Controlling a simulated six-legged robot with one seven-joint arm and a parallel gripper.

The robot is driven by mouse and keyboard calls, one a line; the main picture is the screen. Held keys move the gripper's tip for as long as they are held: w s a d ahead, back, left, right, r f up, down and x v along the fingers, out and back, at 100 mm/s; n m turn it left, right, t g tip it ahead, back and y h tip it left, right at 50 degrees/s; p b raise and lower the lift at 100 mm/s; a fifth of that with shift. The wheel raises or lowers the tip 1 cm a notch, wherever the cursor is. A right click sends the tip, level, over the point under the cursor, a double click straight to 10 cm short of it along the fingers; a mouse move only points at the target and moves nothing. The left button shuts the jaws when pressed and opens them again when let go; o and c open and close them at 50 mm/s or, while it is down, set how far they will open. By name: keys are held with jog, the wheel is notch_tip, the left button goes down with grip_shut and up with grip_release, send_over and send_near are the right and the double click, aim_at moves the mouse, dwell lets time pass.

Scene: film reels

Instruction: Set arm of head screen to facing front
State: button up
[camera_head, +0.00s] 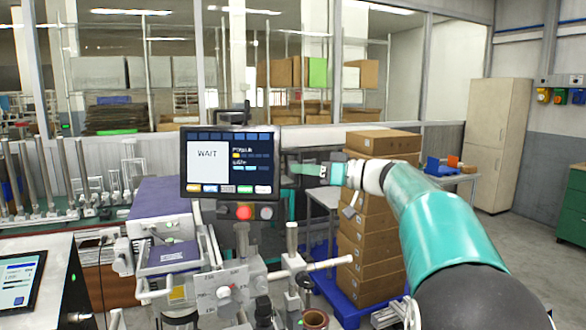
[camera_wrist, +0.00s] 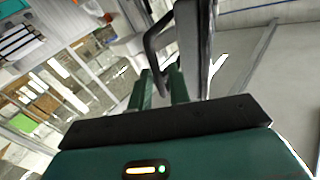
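The head screen (camera_head: 232,163) is upright in the head view. Its lit face shows "WAIT" and is turned towards the body camera. Its supporting arm is mostly hidden behind it and the equipment. My gripper (camera_head: 296,168) is just right of the screen's right edge, pointing left. In the wrist view, my gripper's two green fingers (camera_wrist: 160,82) are apart. A dark looped handle (camera_wrist: 151,42) on the edge-on screen unit (camera_wrist: 193,45) reaches down between them. I cannot tell whether either finger touches it.
A machine with rods and a red button (camera_head: 244,212) stands below the screen. A tablet (camera_head: 18,280) is at lower left. Open floor lies at right.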

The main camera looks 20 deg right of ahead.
jog(key=shift+x, duration=1.75)
jog(key=shift+w, duration=0.1)
grip_shut()
jog(key=shift+d, duration=0.1)
